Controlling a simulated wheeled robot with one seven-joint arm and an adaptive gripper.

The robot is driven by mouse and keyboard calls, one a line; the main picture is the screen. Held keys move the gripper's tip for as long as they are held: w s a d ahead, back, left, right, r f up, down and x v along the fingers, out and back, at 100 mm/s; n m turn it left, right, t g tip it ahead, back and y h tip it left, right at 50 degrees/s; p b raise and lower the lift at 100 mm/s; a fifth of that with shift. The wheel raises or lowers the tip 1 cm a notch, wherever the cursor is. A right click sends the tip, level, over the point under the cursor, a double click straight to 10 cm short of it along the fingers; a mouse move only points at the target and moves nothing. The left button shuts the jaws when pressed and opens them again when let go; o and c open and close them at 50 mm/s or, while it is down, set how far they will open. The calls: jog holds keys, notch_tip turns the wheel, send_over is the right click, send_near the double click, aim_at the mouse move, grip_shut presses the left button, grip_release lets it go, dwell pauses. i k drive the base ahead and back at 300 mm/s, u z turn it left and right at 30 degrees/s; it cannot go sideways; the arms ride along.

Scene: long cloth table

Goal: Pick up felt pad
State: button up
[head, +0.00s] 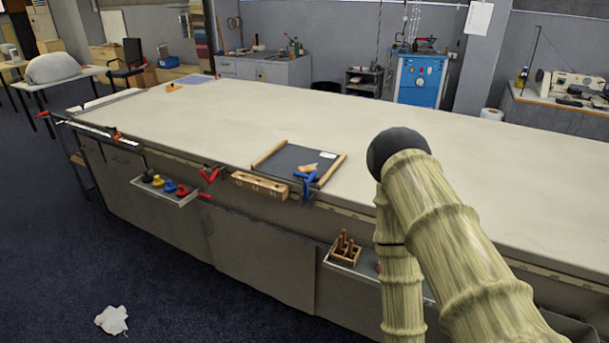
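I cannot tell for sure which thing is the felt pad. A small tan piece (308,168) lies on a dark grey panel (288,157) with wooden rails at its sides, near the front edge of the long table (227,115). A small white piece (327,155) lies on the same panel. A flat blue-grey sheet (194,79) lies at the far left end of the table. My arm, with a bamboo-like surface and a dark round joint, rises at the right and covers part of the table. My gripper is not in view.
A blue clamp (306,183) and a wooden block (260,186) are at the table's front edge. A tray with coloured items (167,189) and a wooden holder (345,250) are on the front side. The middle of the tabletop is clear. White cloth (112,320) lies on the floor.

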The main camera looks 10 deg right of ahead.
aim_at(308, 169)
jog(key=u, duration=0.25)
jog(key=i, duration=1.25)
jog(key=z, duration=0.3)
